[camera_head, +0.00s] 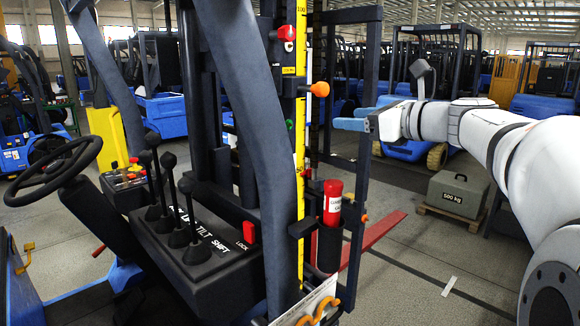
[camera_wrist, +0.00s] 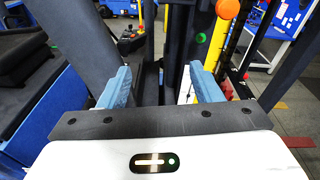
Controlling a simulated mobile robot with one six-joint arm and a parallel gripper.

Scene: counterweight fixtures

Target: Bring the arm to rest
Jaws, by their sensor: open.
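My gripper (camera_head: 360,118) is at the end of my white arm, which reaches in from the right edge of the head view. Its blue fingers point left toward the forklift mast and pillar. In the wrist view the gripper (camera_wrist: 162,78) shows its two blue fingers standing well apart with nothing held between them. The orange knob (camera_head: 320,89) on the mast is close to the fingertips in the picture; I cannot tell the exact gap. It also shows in the wrist view (camera_wrist: 228,9), beyond the right finger.
A lever console (camera_head: 190,262) and steering wheel (camera_head: 53,170) stand at the left. A red extinguisher (camera_head: 333,201) hangs on the mast. A grey 500 kg weight (camera_head: 458,194) sits on a pallet below my arm. Several forklifts stand behind. Floor between the mast and weight is largely open.

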